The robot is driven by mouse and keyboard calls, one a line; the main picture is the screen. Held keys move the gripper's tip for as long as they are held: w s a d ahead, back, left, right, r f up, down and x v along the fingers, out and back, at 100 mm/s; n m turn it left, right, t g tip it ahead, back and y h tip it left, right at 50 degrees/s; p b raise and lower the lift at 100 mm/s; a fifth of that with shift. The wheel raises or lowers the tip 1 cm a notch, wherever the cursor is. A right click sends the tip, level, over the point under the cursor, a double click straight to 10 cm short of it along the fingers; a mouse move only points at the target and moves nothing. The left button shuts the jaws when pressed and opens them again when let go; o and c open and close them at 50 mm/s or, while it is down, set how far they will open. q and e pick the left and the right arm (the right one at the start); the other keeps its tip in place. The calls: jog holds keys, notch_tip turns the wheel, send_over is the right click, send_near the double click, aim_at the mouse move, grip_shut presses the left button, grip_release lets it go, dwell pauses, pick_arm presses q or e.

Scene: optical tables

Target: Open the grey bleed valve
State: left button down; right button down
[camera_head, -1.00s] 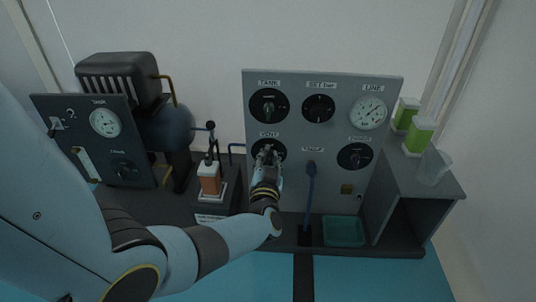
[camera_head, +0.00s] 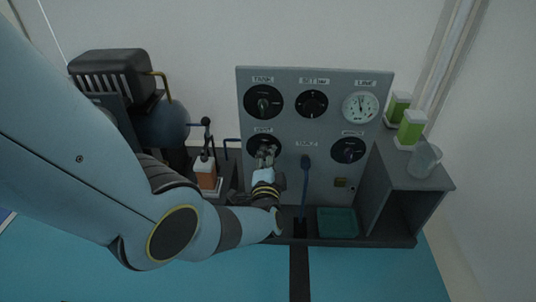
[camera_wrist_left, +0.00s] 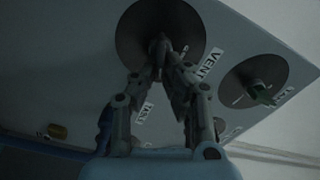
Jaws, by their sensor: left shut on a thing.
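A round black dial (camera_head: 256,143) marked VENT sits at the lower left of the grey upright panel (camera_head: 315,125). In the left wrist view the same dial (camera_wrist_left: 137,30) is at the top, with a grey knob at its middle, mostly hidden by my fingers. My left gripper (camera_head: 265,154) is in front of this dial, its fingers shut on the knob. In the left wrist view the fingertips of my left gripper (camera_wrist_left: 160,48) meet at the knob. No other valve in view is clearly marked as a bleed valve. My right gripper is not in view.
A TANK dial (camera_head: 263,103), a SET dial (camera_head: 312,104) and a LINE gauge (camera_head: 360,107) are above. Another knob dial (camera_head: 348,150) is at lower right. A blue lever (camera_head: 305,185) stands beside my gripper. A green tray (camera_head: 338,223) and green-white bottles (camera_head: 411,128) are to the right.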

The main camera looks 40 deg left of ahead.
pick_arm(q)
jog(key=shift+d+f+m, duration=0.1)
jog(key=shift+f+m, duration=0.15)
jog(key=shift+m, duration=0.8)
jog(key=shift+f+m, duration=0.2)
jog(key=shift+m, duration=0.85)
jog(key=c, duration=1.4)
grip_release()
jog(key=shift+c, duration=0.2)
jog(key=shift+s, duration=0.1)
jog(key=v, duration=1.1)
jog(key=shift+s+d, duration=0.3)
jog(key=shift+d, duration=0.05)
